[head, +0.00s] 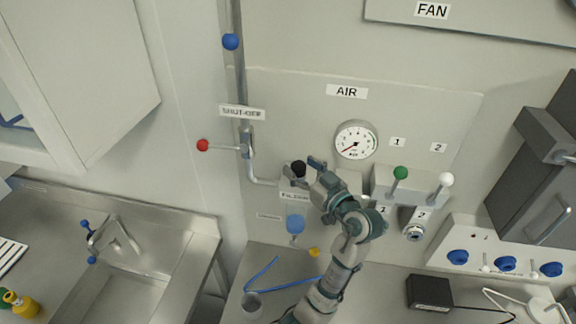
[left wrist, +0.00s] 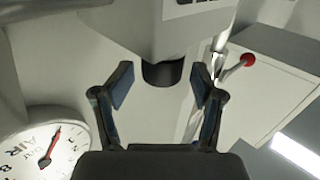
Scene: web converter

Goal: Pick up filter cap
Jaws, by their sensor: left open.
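The filter cap looks to be the black round knob (head: 298,168) on top of the grey filter housing on the wall panel, left of the gauge. In the left wrist view the black cap (left wrist: 162,74) sits against the grey housing (left wrist: 185,35), ahead of and between the two spread fingers. My left gripper (head: 311,177) is open, just right of the cap, with its fingers pointing at it. In the left wrist view the gripper (left wrist: 161,90) holds nothing, and I see no finger touching the cap. My right gripper is not in view.
The pressure gauge (head: 356,140) is close to the right of my gripper. A pipe (head: 250,172) with a red-knobbed shut-off lever (head: 203,145) runs at the left. Green (head: 400,173) and white (head: 446,180) levers stand to the right.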

